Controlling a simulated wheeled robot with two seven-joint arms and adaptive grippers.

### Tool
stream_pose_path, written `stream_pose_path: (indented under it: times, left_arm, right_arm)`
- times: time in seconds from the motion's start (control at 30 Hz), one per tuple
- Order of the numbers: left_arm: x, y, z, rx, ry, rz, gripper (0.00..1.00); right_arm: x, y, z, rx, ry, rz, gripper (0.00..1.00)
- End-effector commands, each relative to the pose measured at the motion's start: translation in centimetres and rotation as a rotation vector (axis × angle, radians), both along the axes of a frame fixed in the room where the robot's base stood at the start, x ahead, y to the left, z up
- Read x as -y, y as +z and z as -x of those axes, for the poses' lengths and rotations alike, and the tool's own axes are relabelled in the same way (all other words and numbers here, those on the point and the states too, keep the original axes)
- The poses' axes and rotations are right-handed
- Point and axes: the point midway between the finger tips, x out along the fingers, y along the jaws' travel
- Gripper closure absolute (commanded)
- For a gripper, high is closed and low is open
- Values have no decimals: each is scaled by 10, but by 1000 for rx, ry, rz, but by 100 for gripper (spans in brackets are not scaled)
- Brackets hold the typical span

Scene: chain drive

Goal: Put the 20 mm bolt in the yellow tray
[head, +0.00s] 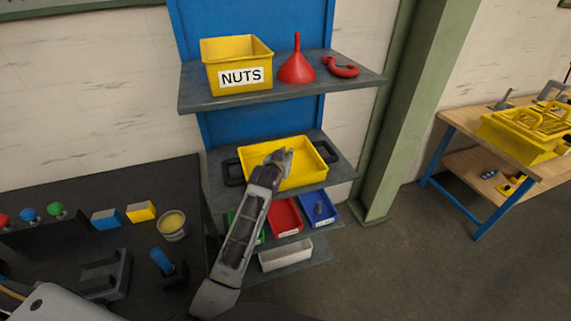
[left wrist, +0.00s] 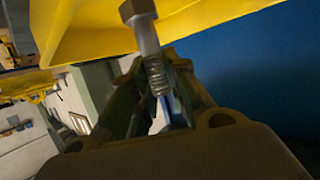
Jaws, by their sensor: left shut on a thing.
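The yellow tray (head: 310,172) with black side handles stands on the middle shelf. My left gripper (head: 281,158) is over the tray in the head view. In the left wrist view, my left gripper (left wrist: 160,95) is shut on a grey hex-head bolt (left wrist: 149,45), gripping its threaded part with the head sticking out. The yellow tray (left wrist: 215,15) fills the top of that view, close behind the bolt head. I cannot tell whether the bolt touches it. The bolt's length cannot be read. My right gripper is not in view.
Below are a red bin (head: 285,216), a blue bin (head: 319,208) and a white bin (head: 285,254). A dark bench (head: 120,195) stands left.

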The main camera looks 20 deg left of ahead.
Motion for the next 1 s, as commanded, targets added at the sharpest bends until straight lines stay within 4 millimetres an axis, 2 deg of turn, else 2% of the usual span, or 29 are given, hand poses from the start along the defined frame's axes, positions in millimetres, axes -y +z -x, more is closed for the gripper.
stream_pose_path:
  times: [0.3,0.7,1.0]
  left_arm:
    - [0,0,0,2,0,0,100]
    - [0,-34,0,2,-1,1,100]
    - [0,-36,0,3,-1,1,100]
  right_arm:
    - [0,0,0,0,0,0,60]
    - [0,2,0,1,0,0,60]
    - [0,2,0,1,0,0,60]
